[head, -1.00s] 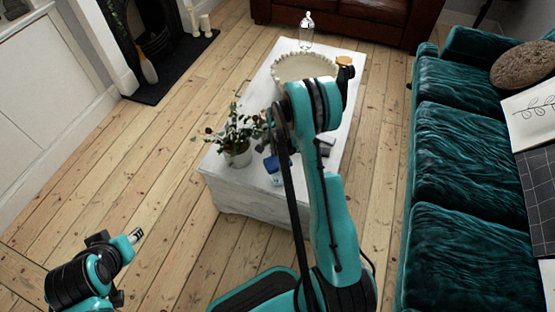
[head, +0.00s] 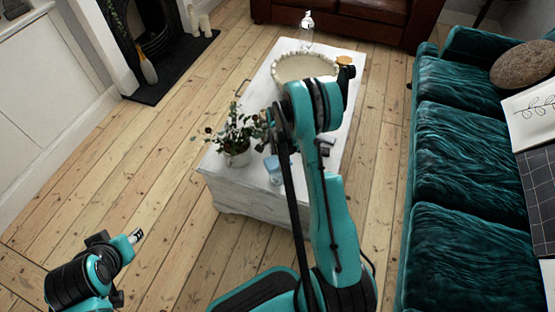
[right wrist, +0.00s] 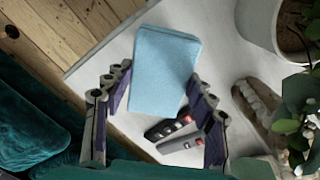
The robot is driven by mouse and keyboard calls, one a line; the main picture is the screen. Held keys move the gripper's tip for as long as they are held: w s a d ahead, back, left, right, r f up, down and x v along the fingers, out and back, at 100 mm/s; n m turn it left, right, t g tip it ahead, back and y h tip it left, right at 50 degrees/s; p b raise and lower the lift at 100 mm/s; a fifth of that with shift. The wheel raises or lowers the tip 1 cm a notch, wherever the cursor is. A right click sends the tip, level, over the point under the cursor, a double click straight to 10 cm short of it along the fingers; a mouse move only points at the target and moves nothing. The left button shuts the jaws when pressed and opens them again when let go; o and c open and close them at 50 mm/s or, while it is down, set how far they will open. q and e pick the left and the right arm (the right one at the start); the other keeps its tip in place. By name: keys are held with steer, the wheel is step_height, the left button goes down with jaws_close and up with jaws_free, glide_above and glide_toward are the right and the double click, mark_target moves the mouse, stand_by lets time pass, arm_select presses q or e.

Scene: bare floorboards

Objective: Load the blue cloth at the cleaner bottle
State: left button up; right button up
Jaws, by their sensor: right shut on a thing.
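The light blue folded cloth (head: 273,169) shows at the near end of the white table, partly behind my right arm. In the right wrist view the cloth (right wrist: 165,72) lies between the fingers of my right gripper (right wrist: 160,90), which is shut on it. Its height above the table is hard to judge. The clear cleaner bottle (head: 307,28) stands upright at the far end of the table, well away from the cloth. My left gripper (head: 136,236) is low at the left over the floor, away from the table; its jaws are too small to read.
The white table (head: 228,185) also bears a potted plant (head: 236,150), a scalloped cream bowl (head: 290,69) and an amber-topped item (head: 343,60). Dark remotes (right wrist: 183,130) lie close to the cloth. A teal sofa (head: 455,150) stands right; floor is clear left.

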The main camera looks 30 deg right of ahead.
mark_target(277, 160)
stand_by(0.5)
steer(key=shift+r+p, duration=2)
steer(key=shift+r, duration=1.5)
